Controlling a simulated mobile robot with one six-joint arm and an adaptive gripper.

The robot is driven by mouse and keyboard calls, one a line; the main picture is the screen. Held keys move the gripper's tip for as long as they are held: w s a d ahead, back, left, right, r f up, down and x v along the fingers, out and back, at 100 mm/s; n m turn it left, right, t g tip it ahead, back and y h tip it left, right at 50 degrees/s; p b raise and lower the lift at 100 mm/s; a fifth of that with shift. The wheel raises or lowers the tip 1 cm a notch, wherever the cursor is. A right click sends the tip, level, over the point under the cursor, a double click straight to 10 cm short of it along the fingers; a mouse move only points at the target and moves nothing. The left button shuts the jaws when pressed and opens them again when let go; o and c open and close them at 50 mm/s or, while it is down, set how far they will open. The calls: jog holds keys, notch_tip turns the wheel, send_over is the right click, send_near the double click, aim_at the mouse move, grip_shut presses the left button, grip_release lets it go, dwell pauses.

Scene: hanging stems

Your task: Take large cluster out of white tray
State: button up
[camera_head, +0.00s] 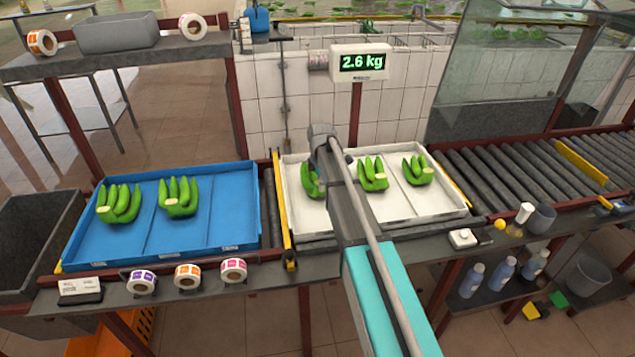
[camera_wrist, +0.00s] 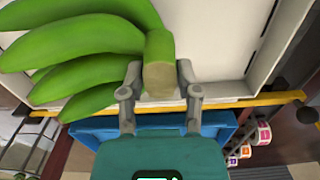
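Three green banana clusters are in the white tray (camera_head: 437,209): a left one (camera_head: 306,181) partly hidden behind my arm, a middle one (camera_head: 373,175) and a right one (camera_head: 418,170). I cannot tell from size which is the large cluster. My gripper (camera_wrist: 159,78) is at the left cluster, its fingers on either side of the cut crown (camera_wrist: 158,76). The bananas (camera_wrist: 80,58) spread to the left in the wrist view. The fingers stand close to the crown, but I cannot tell whether they press on it.
A blue tray (camera_head: 152,236) with two clusters stands to the left. A yellow rail (camera_head: 281,205) runs between the trays. A scale display (camera_head: 360,62) behind the white tray reads 2.6 kg. Label rolls (camera_head: 188,276) line the front edge. The roller conveyor (camera_head: 520,175) at right is clear.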

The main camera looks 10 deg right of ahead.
grip_shut()
jog(key=shift+w+r, duration=0.1)
jog(key=shift+r, duration=0.1)
jog(key=shift+r+p, duration=1.2)
jog(key=shift+p, duration=0.25)
jog(key=s+r+p, duration=1)
jog(key=s, duration=0.4)
jog(key=shift+r, duration=0.1)
